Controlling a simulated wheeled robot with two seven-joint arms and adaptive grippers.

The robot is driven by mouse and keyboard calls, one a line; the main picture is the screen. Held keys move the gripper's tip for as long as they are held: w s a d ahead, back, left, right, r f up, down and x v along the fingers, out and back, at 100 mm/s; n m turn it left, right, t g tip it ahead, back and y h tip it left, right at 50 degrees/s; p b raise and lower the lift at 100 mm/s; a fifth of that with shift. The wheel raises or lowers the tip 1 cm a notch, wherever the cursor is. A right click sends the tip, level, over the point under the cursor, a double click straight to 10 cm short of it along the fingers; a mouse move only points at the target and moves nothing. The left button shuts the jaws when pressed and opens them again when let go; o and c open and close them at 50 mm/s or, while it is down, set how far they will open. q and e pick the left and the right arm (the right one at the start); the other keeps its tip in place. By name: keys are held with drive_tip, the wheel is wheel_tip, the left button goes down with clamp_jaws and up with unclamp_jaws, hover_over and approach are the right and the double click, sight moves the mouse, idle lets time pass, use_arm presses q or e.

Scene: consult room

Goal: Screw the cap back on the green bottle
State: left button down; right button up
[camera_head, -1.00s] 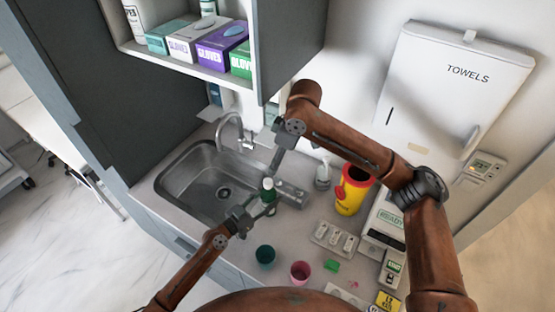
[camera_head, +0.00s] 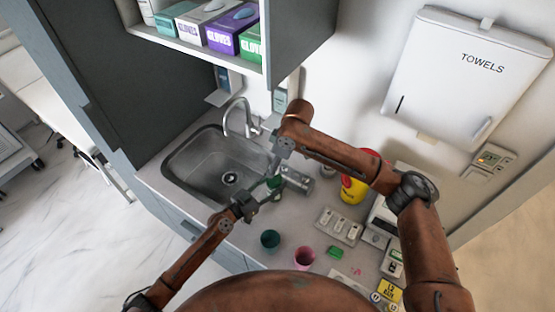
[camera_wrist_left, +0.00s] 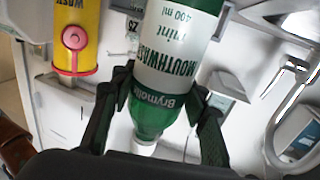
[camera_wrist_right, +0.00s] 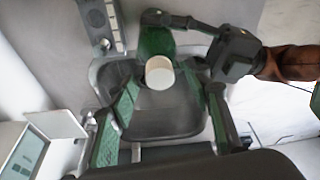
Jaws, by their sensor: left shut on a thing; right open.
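The green mouthwash bottle (camera_head: 275,183) is held over the front edge of the sink by my left gripper (camera_head: 262,192). In the left wrist view, that gripper's fingers (camera_wrist_left: 155,105) are closed on both sides of the bottle (camera_wrist_left: 172,60), near its shoulder. A white cap (camera_wrist_left: 146,148) shows at its neck end. In the right wrist view the white cap (camera_wrist_right: 160,73) sits at the top of the bottle (camera_wrist_right: 155,42). My right gripper (camera_wrist_right: 165,115) is open there, fingers apart, with the cap beyond the tips. I cannot tell how tightly the cap sits.
The sink (camera_head: 205,165) and tap (camera_head: 240,118) are behind the left gripper. A teal cup (camera_head: 270,239), a pink cup (camera_head: 304,258) and a green block (camera_head: 335,252) stand on the counter. A yellow sharps bin (camera_head: 352,190) is partly hidden behind my right arm.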

drive_tip(key=shift+f, duration=0.1)
clamp_jaws()
unclamp_jaws()
idle(0.8)
drive_tip(key=v, duration=1.2)
use_arm(q)
drive_tip(key=c, duration=1)
unclamp_jaws()
drive_tip(key=shift+c, duration=0.2)
